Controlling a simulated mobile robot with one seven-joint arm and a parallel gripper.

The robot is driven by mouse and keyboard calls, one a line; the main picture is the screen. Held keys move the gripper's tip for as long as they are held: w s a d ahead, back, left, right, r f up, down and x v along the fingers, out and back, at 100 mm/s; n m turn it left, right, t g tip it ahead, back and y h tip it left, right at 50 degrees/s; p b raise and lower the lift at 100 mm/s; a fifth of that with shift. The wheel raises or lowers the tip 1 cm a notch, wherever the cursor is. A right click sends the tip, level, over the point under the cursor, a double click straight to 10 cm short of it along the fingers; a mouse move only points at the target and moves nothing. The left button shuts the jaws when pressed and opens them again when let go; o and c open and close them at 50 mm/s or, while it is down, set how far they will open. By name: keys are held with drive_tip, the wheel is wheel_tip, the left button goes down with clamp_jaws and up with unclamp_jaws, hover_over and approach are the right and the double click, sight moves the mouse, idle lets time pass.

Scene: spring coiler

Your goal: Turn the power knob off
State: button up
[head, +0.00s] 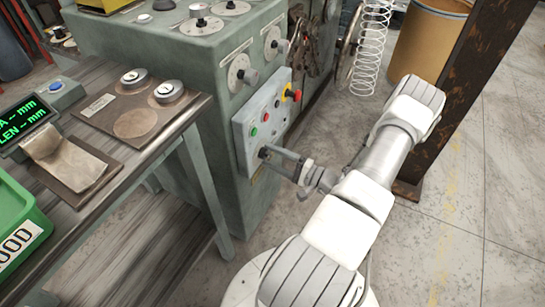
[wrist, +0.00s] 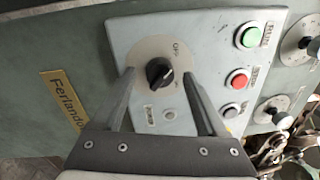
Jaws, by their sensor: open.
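The power knob (wrist: 159,72) is a black rotary knob on a pale round dial plate marked "OFF" near its upper right edge. In the wrist view it sits between my gripper's two fingers, with a gap on each side. My gripper (wrist: 160,85) is open around the knob, and I see no finger touching it. In the head view my gripper (head: 266,153) reaches the lower left part of the grey control panel (head: 243,140), and its fingertips hide the knob there.
Green (wrist: 250,36), red (wrist: 237,79) and dark (wrist: 231,110) push buttons lie right of the knob. A red-and-yellow emergency stop (head: 294,94) sticks out at the panel's upper right. A workbench (head: 150,160) stands left. A rusty post (head: 470,90) stands right of my arm.

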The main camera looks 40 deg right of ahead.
drive_tip(key=p+v, duration=0.2)
drive_tip(key=v, duration=1.5)
drive_tip(key=shift+s, duration=0.25)
drive_tip(key=shift+r, duration=0.1)
